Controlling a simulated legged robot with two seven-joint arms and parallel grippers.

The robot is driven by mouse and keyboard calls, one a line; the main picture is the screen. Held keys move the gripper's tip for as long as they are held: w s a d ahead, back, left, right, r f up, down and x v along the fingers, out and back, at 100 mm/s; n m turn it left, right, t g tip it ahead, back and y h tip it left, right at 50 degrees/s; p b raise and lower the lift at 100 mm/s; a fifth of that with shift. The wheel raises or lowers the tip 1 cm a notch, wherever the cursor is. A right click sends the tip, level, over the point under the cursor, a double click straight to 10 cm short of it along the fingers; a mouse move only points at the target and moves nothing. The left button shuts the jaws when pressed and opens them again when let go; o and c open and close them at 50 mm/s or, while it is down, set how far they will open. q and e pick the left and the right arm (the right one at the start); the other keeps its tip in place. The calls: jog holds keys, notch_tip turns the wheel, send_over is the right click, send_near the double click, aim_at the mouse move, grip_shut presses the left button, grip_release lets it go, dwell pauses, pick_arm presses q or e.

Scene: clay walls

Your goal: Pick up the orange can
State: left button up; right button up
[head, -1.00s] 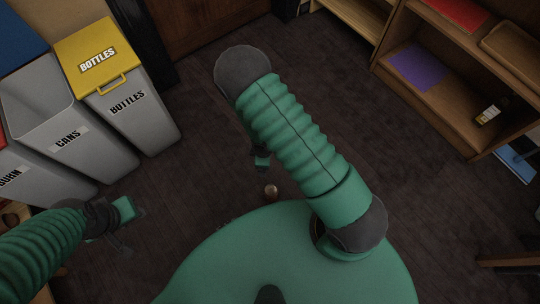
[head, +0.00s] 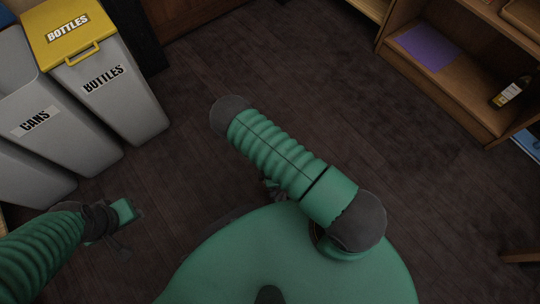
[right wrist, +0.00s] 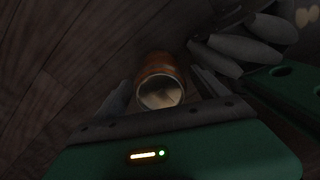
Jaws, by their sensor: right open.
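The orange can (right wrist: 158,68) shows in the right wrist view, its pale round end facing the camera. My right gripper (right wrist: 161,88) is open, with one finger on each side of the can. I cannot tell whether the fingers touch it. In the head view the can is hidden, and only a bit of my right gripper (head: 271,184) shows under my right arm. My left gripper (head: 124,227) is at the lower left of the head view, over bare floor. Its fingers are too dark to read.
Grey bins stand at the left, one marked cans (head: 40,135) and one marked bottles (head: 115,100) with a yellow lid. A wooden shelf (head: 450,95) at the upper right holds a purple sheet (head: 427,46) and a bottle (head: 511,91). The dark floor between is clear.

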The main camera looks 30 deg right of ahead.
notch_tip(320, 180, down, 5)
jog(key=b, duration=0.3)
jog(key=shift+s+d+r, duration=0.1)
jog(key=shift+s+r, duration=0.15)
jog(key=shift+r, duration=0.05)
pick_arm(q)
jog(key=x, duration=0.2)
jog(key=s+x, duration=0.1)
jog(key=shift+w+f, duration=0.2)
jog(key=shift+f, duration=0.3)
pick_arm(e)
jog(key=c, duration=1.8)
